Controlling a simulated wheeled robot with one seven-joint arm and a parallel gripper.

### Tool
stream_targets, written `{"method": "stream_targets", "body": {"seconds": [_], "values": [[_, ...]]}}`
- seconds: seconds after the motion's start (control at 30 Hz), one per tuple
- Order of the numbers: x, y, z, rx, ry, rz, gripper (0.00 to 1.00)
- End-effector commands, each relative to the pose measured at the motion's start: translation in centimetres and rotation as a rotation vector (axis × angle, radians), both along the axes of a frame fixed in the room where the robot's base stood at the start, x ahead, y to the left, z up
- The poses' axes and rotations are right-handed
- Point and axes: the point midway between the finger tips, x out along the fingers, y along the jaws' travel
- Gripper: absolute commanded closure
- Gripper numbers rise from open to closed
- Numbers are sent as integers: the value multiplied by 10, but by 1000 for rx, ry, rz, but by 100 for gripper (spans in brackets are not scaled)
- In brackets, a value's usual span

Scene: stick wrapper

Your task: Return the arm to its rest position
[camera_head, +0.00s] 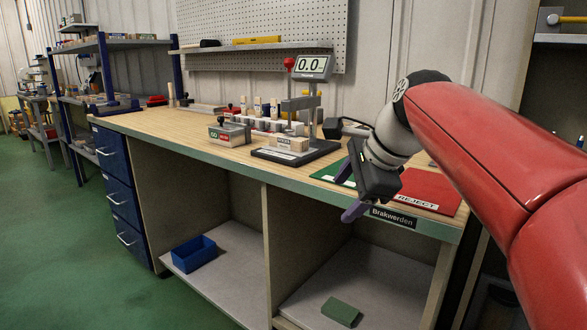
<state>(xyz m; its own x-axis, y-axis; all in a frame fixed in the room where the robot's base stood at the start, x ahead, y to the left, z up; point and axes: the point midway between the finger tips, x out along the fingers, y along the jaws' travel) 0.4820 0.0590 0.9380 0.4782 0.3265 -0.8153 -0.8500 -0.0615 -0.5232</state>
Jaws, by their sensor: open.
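My red arm reaches in from the right of the head view. My gripper (345,168) hangs in front of the workbench's front edge, near the green mat and the red REJECT mat. Its jaws are open, with one dark finger up and left and a purple-tipped one low. I see nothing held between them. The workbench (150,124) has a light wood top with a green front edge.
A red REJECT mat (425,188) and a green mat (327,175) lie at the right. A blue bin (194,253) sits on the lower shelf.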

Motion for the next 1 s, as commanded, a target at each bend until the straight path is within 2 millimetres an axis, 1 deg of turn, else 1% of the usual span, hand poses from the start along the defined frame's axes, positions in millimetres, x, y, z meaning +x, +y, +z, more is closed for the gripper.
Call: {"method": "stream_targets", "body": {"seconds": [0.03,0.17,0.2,0.27,0.3,0.4,0.5,0.6,0.7,1.0], "values": [[-25,-6,-15,-94,-37,90,37],[-80,-22,-63,-359,-120,367,37],[-97,-27,-79,-441,-140,459,37],[-121,-34,-104,-556,-166,596,37],[-136,-38,-121,-628,-179,685,37],[-168,-48,-158,-779,-202,888,37],[-190,-54,-186,-884,-213,1041,37],[-202,-58,-202,-941,-218,1132,37],[-206,-59,-208,-963,-219,1169,37],[-206,-59,-208,-962,-219,1171,37]]}}
